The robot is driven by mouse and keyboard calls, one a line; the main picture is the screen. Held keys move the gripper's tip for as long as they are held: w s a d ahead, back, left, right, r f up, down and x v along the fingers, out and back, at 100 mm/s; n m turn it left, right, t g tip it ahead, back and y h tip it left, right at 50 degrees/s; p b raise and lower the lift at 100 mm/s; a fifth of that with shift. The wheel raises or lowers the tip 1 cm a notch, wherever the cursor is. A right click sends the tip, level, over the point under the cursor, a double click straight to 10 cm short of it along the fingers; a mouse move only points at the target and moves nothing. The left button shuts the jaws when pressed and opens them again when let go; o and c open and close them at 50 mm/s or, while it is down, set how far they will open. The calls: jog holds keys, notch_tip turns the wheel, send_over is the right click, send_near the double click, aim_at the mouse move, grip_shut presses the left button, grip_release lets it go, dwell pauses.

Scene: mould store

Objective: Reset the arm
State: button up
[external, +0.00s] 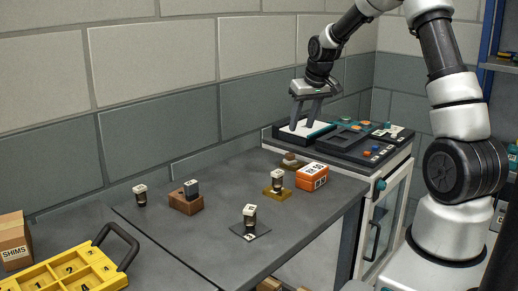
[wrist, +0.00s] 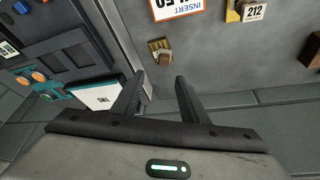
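My gripper (external: 307,114) hangs from my raised arm at the back of the scene, above the left end of the dark-topped cabinet (external: 345,145). Its fingers point down and stand apart, with nothing seen between them. In the wrist view my gripper (wrist: 158,82) also shows two dark fingers spread open and empty. Below it lies a white plate with a teal edge (external: 318,131), which also shows in the wrist view (wrist: 100,95). I cannot tell how much space lies between the fingertips and the plate.
The grey table holds an orange box (external: 312,177), several small capped pieces, such as one on a dark square (external: 250,216), and a brown block (external: 186,203). A yellow tray (external: 70,273) and a SHIMS carton (external: 14,240) stand at front left. The wall is close behind my gripper.

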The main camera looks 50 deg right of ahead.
dwell(0.4)
jog(key=s+a+r+n+h+p, duration=0.1)
jog(key=s+a+r+n+p, duration=0.3)
jog(key=r, duration=0.4)
jog(key=s+a+r+n+h+p, duration=0.1)
jog(key=s+a+r+p, duration=0.1)
jog(key=s+a+r, duration=0.35)
jog(key=s+a+r+n+h+p, duration=0.1)
jog(key=s+a+r+n+p, duration=0.2)
jog(key=s+r, duration=0.45)
jog(key=s+a+m+t+y, duration=0.1)
jog(key=s+a+m+y, duration=0.2)
jog(key=s+a, duration=0.6)
jog(key=a+y, duration=0.1)
jog(key=a, duration=0.2)
jog(key=shift+s+a+r+b, duration=0.15)
jog(key=shift+r+b, duration=0.2)
